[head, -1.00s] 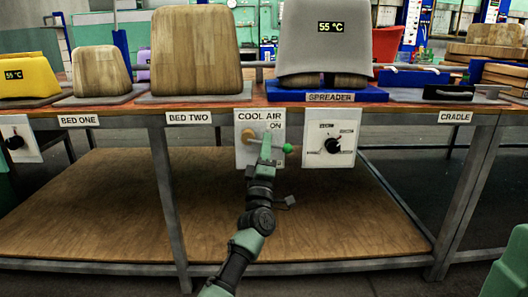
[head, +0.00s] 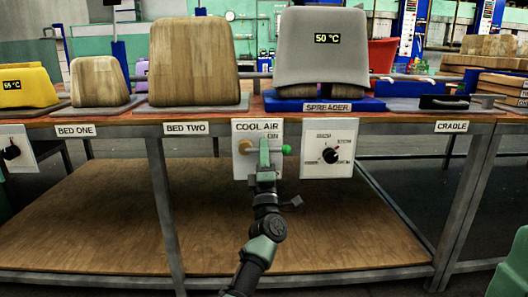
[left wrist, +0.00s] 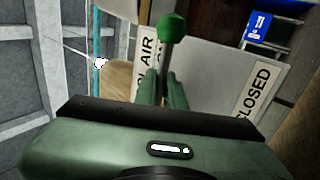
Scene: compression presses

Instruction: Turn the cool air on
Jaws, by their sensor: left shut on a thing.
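My left gripper (head: 264,146) is shut on the lever between pivot and knob. In the left wrist view the green knob (left wrist: 172,28) sticks out past the fingers (left wrist: 161,86). A CLOSED label (left wrist: 255,92) shows on the panel there. My right gripper is not in view.
A dial panel (head: 329,172) is close to the right of the lever panel. Wooden forms (head: 193,60) stand on the table. A wooden lower shelf (head: 110,215) lies below.

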